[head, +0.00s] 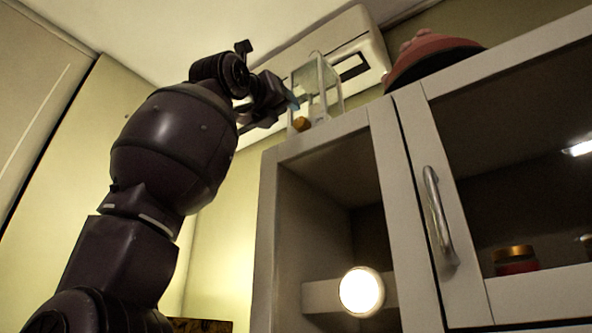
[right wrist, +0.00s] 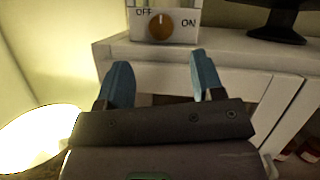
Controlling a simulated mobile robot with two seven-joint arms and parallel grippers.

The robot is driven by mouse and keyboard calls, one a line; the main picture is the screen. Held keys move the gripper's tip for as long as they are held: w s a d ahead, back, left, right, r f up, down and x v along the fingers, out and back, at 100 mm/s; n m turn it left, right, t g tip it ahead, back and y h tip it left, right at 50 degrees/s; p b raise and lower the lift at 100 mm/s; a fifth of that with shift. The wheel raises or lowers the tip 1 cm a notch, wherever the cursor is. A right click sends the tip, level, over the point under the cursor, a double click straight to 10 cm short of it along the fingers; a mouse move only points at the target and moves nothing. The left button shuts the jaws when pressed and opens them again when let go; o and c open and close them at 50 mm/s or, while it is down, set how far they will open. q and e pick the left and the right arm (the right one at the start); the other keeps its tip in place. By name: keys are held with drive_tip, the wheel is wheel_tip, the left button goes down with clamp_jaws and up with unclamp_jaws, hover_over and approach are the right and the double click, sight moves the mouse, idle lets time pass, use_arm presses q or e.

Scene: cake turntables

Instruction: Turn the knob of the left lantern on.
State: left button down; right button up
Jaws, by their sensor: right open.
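A lantern with a clear box-like body (head: 326,82) stands on top of the pale cabinet, near its left end. Its orange-brown knob (head: 301,124) is low on its front. In the right wrist view the knob (right wrist: 161,27) sits between the printed words OFF at left and ON at right, its pale mark pointing roughly upward. My right gripper (head: 288,102) is close by the lantern in the head view. In the right wrist view its blue fingers (right wrist: 160,62) are spread apart, with nothing between them, short of the knob. I see only one lantern. My left gripper is not in view.
The cabinet top edge (right wrist: 150,50) runs below the lantern. A reddish domed object (head: 430,57) stands to the right; a dark footed stand (right wrist: 277,34) shows in the right wrist view. A white wall unit (head: 372,52) is behind. A round lamp glows (head: 361,291) below.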

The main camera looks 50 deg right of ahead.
sight(299, 122)
drive_tip(key=p+x, duration=0.2)
drive_tip(key=x, duration=0.5)
drive_tip(key=shift+s, duration=0.1)
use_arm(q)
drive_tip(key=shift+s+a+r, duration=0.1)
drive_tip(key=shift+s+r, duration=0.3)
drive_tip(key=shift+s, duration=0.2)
use_arm(e)
drive_tip(key=shift+d+r, duration=0.25)
drive_tip(key=shift+d, duration=0.35)
drive_tip(key=c, duration=0.9)
drive_tip(key=shift+w+m+g+h+p, duration=0.2)
drive_tip(key=shift+m+g+h+p, duration=0.15)
drive_tip(key=shift+m+g, duration=0.55)
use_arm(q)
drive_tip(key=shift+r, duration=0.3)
use_arm(e)
drive_tip(key=shift+m, duration=1.2)
